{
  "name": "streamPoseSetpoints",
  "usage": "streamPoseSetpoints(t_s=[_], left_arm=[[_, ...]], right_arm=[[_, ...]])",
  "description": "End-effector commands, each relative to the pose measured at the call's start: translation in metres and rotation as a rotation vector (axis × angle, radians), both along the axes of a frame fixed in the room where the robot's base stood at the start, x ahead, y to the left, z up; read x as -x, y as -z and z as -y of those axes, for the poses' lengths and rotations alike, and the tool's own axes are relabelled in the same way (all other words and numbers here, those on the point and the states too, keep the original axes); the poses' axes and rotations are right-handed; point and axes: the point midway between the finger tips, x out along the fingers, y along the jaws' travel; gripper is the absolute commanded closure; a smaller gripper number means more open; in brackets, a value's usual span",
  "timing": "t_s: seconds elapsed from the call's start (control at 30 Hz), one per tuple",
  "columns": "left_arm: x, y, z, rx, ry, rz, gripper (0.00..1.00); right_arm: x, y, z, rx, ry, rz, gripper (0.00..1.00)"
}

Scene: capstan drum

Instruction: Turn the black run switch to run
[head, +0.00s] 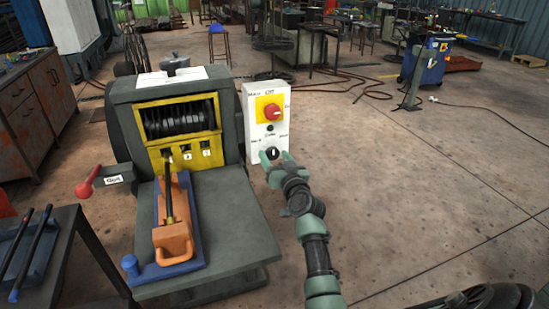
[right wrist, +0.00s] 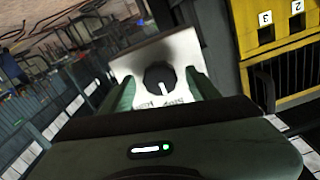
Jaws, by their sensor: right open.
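The black run switch (head: 272,153) is a round knob with a white pointer line, low on the white control box (head: 254,119). In the right wrist view the knob (right wrist: 160,79) lies between my two green fingers, with its pointer line toward the lower right. My right gripper (head: 275,157) is open at the knob, one finger on each side. I cannot tell whether the fingers touch it. My left gripper is not in view.
A red knob (head: 271,111) on a yellow plate sits above the switch on the same box. The capstan machine (head: 120,112) with its yellow front (right wrist: 265,69) stands directly left of the box. A red-handled lever (head: 90,183) sticks out at left.

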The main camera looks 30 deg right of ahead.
Motion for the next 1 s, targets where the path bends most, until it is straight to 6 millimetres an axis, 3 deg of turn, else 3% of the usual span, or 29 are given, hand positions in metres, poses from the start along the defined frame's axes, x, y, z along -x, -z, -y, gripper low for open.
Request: streamPoseSetpoints(t_s=[0.3,0.5,0.53,1.0], left_arm=[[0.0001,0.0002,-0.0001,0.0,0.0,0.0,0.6],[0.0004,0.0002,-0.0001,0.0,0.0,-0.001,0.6],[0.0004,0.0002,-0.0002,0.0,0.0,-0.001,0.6],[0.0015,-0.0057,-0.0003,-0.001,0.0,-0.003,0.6]], right_arm=[[-0.0032,0.0001,0.0011,0.0,0.0,0.0,0.39],[-0.0032,0.0002,0.0009,0.0,0.0,0.0,0.95],[-0.0032,0.0002,0.0009,0.0,0.0,0.0,1.0],[-0.0031,-0.0009,0.0012,-0.119,0.0,0.029,1.0]])
